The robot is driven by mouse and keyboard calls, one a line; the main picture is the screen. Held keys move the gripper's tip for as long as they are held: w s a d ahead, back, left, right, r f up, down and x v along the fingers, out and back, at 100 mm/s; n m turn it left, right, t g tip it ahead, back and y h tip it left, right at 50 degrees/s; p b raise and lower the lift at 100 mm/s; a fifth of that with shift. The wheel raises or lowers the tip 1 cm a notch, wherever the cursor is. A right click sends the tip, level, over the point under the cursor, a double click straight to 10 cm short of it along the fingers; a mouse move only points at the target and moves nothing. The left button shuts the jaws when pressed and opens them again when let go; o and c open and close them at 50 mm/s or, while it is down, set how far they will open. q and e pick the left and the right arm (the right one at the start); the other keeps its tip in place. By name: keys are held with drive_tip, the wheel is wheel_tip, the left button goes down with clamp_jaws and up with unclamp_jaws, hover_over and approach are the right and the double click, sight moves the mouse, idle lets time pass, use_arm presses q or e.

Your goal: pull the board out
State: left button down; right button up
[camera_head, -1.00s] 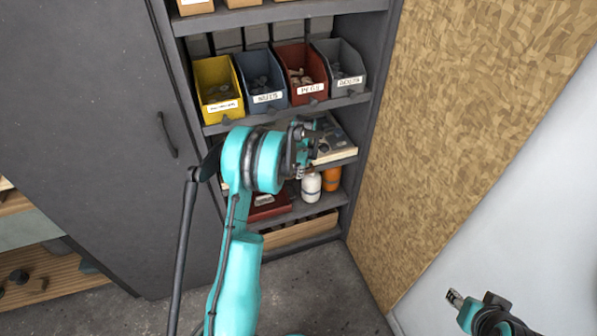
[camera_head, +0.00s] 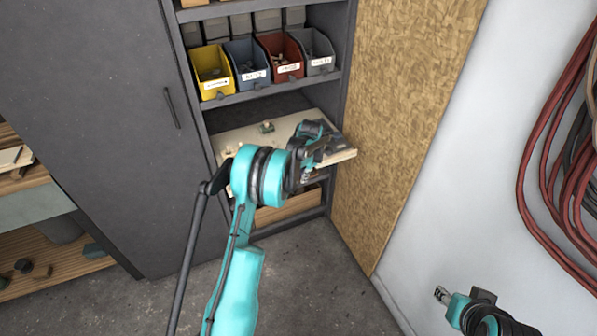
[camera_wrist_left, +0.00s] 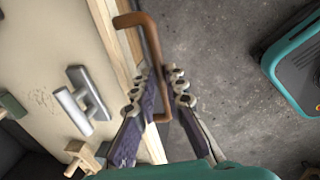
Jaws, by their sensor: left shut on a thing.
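The board (camera_head: 248,138) is a pale wooden panel at a middle level of the dark cabinet. It sticks out past the cabinet front, and its right front corner shows beside my gripper. In the left wrist view, the board (camera_wrist_left: 40,60) lies at the left with a brown bar handle (camera_wrist_left: 152,45) on its front edge. My left gripper (camera_head: 310,165) is at that edge; in the wrist view its fingers (camera_wrist_left: 162,85) are shut on the handle. My right gripper (camera_head: 441,294) is at the lower right, away from the board; its fingers are too small to read.
Small fittings, including a grey metal one (camera_wrist_left: 83,100) and a wooden one (camera_wrist_left: 85,155), sit on the board. A shelf of labelled bins (camera_head: 268,62) is above. A chipboard panel (camera_head: 400,110) stands right of the cabinet. The floor (camera_head: 310,270) in front is clear.

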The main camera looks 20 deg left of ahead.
use_arm(q)
drive_tip(key=s+d, duration=0.4)
drive_tip(key=shift+d, duration=0.3)
drive_tip(key=c, duration=1.6)
unclamp_jaws()
drive_tip(key=shift+o, duration=0.2)
drive_tip(key=shift+w, duration=0.1)
wheel_tip(320, 180, up, 12)
drive_tip(key=s+d, duration=0.1)
drive_tip(key=shift+s+d, duration=0.25)
drive_tip(key=shift+d, duration=0.1)
drive_tip(key=shift+f, duration=0.1)
